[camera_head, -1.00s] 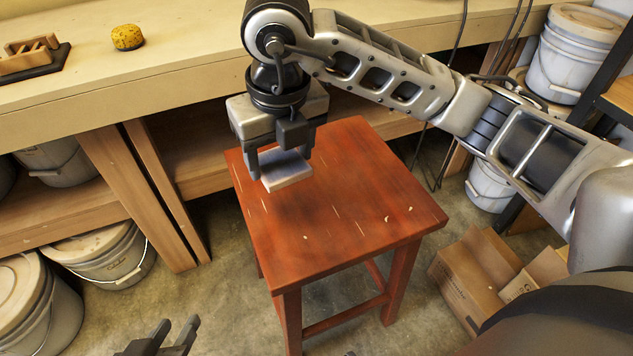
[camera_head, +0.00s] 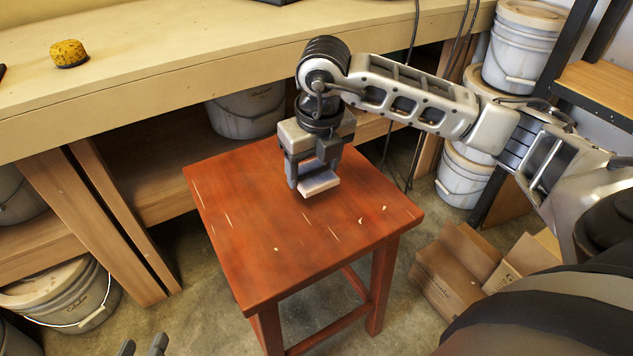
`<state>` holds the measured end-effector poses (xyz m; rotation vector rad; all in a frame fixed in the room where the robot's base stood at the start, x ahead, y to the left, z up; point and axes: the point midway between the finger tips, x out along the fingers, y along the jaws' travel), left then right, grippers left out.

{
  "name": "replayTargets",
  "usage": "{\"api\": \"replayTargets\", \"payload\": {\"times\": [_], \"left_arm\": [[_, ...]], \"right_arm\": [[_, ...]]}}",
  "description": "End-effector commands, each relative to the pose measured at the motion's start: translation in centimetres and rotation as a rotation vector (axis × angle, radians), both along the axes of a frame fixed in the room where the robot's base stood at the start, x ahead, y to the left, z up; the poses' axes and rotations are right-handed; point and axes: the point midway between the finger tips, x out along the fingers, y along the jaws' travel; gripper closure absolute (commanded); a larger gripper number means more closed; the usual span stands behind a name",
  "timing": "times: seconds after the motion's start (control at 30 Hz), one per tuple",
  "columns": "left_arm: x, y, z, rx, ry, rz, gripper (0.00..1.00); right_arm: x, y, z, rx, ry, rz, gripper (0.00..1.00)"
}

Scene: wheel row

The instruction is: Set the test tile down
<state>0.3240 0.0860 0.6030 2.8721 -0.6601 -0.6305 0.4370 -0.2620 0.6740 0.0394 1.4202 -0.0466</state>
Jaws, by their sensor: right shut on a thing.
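The test tile (camera_head: 320,184) is a small pale block with a reddish lower edge. My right gripper (camera_head: 315,176) is shut on it and points straight down. The tile is low over the back right part of the red wooden stool (camera_head: 262,233); I cannot tell whether it touches the top. My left gripper (camera_head: 142,346) shows only its two fingertips at the bottom edge, apart and with nothing between them.
White buckets (camera_head: 62,295) stand below and to the right. Cardboard boxes (camera_head: 455,268) lie on the floor at right. The stool's left and front top is clear.

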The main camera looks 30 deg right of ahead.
Motion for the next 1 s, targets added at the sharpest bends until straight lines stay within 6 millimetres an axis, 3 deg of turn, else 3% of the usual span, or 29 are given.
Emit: {"api": "replayTargets", "payload": {"times": [0.1, 0.27, 0.4, 0.67, 0.7, 0.73, 1.0], "left_arm": [[0.1, -0.1, -0.1, -0.007, -0.012, 0.002, 0.64], [0.0, -0.3, 0.6, -0.032, -0.056, -0.002, 0.64], [-0.2, -0.3, 1.4, -0.043, -0.071, -0.005, 0.64], [-0.3, -0.4, 0.8, -0.049, -0.059, -0.006, 0.64], [-0.3, -0.4, 1.0, -0.051, -0.059, -0.006, 0.64], [-0.3, -0.4, 1.0, -0.05, -0.058, -0.006, 0.64], [-0.2, -0.4, 1.1, -0.05, -0.061, -0.007, 0.64]], "right_arm": [[0.1, -0.9, -1.2, -0.002, 0.001, -0.003, 0.62], [0.1, -0.7, -3.7, -0.001, 0.001, -0.001, 0.62], [0.1, -0.7, -3.8, -0.001, -0.001, -0.001, 0.62], [0.1, -0.7, -4.2, -0.001, -0.001, 0.0, 0.62], [0.1, -0.7, -4.1, -0.001, 0.0, 0.0, 0.26], [0.1, -0.7, -4.1, -0.001, 0.0, 0.0, 0.17], [0.1, -0.7, -4.0, -0.001, 0.0, 0.0, 0.15]]}}
